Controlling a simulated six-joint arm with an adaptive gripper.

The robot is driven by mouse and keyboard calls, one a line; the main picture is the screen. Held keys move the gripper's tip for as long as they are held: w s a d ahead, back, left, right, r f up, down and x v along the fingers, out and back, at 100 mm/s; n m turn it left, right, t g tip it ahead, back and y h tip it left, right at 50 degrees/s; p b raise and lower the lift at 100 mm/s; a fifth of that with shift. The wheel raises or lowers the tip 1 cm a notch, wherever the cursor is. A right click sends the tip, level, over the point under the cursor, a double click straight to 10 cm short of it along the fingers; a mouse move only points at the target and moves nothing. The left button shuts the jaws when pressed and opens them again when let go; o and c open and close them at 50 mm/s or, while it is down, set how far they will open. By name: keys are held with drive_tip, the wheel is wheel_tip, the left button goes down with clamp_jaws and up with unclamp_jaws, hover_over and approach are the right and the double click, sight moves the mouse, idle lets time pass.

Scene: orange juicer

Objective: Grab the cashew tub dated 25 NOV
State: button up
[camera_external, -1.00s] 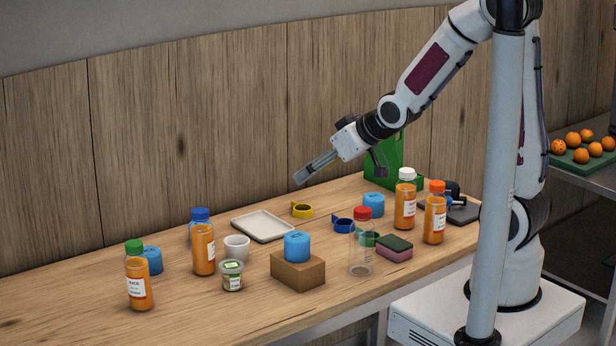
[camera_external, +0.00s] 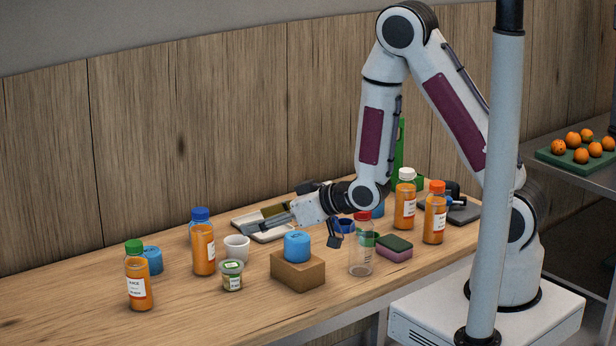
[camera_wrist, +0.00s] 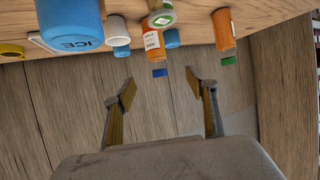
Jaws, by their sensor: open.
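A small clear tub (camera_external: 232,276) with a pale lid and a green-and-white label stands on the wooden table, in front of a white cup. It also shows at the top of the wrist view (camera_wrist: 162,17). Its print is too small to read, so I cannot confirm cashews or the date. My gripper (camera_external: 264,219) is open and empty, above the table and behind and to the right of the tub. In the wrist view my gripper (camera_wrist: 162,86) has its two fingers spread apart with nothing between them.
A blue tub marked ICE (camera_wrist: 72,24) stands on a brown block (camera_external: 298,271). The white cup (camera_external: 236,247), orange juice bottles (camera_external: 203,250) (camera_external: 138,284) and a clear red-capped bottle (camera_external: 361,256) stand nearby. A pale tray (camera_external: 243,221) lies behind.

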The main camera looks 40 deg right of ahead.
drive_tip(key=shift+s+a+f, duration=0.2)
drive_tip(key=shift+a+f, duration=0.25)
drive_tip(key=shift+s+a+f, duration=0.15)
drive_tip(key=shift+a+f, duration=0.3)
drive_tip(key=shift+f, duration=0.1)
approach(239, 266)
drive_tip(key=shift+x, duration=3.1)
drive_tip(key=shift+y, duration=0.3)
drive_tip(key=shift+x, duration=2.9)
drive_tip(key=shift+c, duration=0.4)
drive_tip(key=c, duration=1)
